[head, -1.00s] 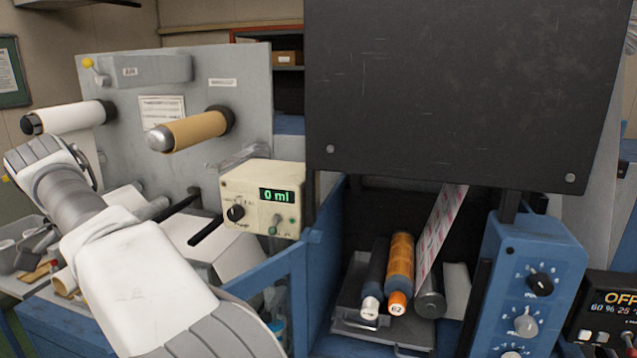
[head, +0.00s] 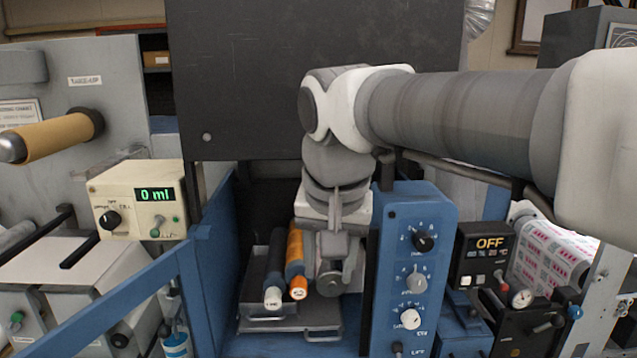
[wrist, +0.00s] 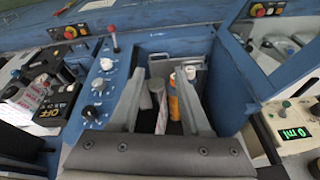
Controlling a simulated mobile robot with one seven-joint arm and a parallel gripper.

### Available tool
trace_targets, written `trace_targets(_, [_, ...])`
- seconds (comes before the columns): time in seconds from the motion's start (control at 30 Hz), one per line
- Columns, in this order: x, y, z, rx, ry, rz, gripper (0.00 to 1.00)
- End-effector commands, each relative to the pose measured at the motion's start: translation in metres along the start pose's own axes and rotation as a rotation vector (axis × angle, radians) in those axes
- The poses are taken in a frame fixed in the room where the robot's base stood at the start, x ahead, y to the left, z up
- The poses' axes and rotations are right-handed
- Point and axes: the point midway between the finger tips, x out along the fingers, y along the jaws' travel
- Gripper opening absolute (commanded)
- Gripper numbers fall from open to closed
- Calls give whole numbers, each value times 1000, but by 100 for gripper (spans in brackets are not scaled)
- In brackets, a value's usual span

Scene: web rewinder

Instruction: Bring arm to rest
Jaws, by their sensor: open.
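My arm reaches in from the right in the head view, and my gripper (head: 335,262) points down in front of the bay with the rollers. In the wrist view my gripper (wrist: 160,95) shows two grey fingers spread apart, with nothing held between them. Beyond the fingers lie an orange roller (wrist: 174,105) and a printed web strip (wrist: 161,112). The orange roller also shows in the head view (head: 296,255), beside a dark roller (head: 273,262). My gripper hides the metal roller's upper part and the web there.
A blue knob panel (head: 415,265) stands close to the right of my gripper. A dark cover plate (head: 310,85) hangs behind my arm. A blue frame (head: 212,275) and a cream box reading 0 ml (head: 138,200) are to the left. A unit reading OFF (head: 484,255) is further right.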

Motion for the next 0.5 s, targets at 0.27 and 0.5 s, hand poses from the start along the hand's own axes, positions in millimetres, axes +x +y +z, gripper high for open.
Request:
trace_targets(0.27, [31, 100, 64, -77, 98, -11, 47])
trace_targets(0.5, [61, 142, 111, -133, 166, 9, 47])
